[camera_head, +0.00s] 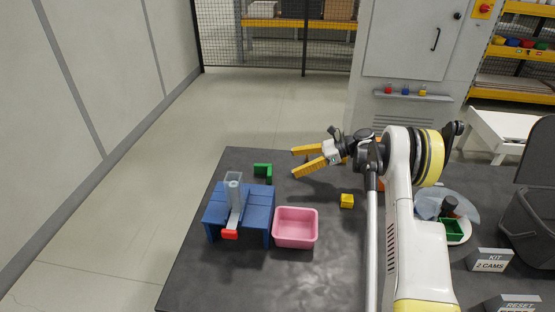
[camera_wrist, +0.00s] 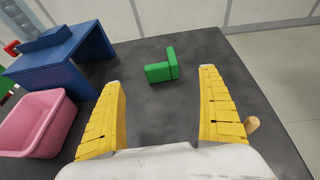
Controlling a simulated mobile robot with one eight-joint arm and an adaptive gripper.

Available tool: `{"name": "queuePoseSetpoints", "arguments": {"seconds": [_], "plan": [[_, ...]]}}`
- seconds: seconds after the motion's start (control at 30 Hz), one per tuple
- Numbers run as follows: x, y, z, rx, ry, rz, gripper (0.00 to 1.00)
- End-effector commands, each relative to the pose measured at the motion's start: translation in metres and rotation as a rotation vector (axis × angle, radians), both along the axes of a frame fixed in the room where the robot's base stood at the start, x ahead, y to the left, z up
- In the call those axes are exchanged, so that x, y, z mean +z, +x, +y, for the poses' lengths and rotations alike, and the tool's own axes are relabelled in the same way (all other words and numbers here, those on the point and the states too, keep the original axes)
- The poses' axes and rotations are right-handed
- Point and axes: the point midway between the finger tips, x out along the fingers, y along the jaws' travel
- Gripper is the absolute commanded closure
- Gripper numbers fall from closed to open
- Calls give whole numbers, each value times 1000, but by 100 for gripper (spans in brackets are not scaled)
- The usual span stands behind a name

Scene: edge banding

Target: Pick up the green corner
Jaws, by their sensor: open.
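The green corner (camera_head: 263,171) is an L-shaped piece lying on the dark table behind the blue stand. In the wrist view the green corner (camera_wrist: 162,68) lies ahead of the fingertips, roughly between them and apart from both. My gripper (camera_head: 293,163) has yellow fingers spread open and is empty. It is to the right of the green corner in the head view. The wrist view shows both fingers of my gripper (camera_wrist: 161,75) wide apart with nothing between them.
A blue stand (camera_head: 258,216) with a clear tube and a red piece stands at left. A pink bin (camera_head: 295,228) is beside it. A yellow block (camera_head: 347,201) lies right of the bin. The dark table (camera_head: 200,275) is bare around the green corner.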

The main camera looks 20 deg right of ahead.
Motion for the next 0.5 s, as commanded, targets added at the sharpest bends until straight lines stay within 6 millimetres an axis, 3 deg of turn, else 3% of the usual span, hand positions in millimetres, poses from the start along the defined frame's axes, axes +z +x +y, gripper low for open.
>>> {"name": "queuePoseSetpoints", "arguments": {"seconds": [0.13,0.5], "plan": [[-12,-2,6,20,-12,3,12],[-30,13,50,16,-8,3,12]]}}
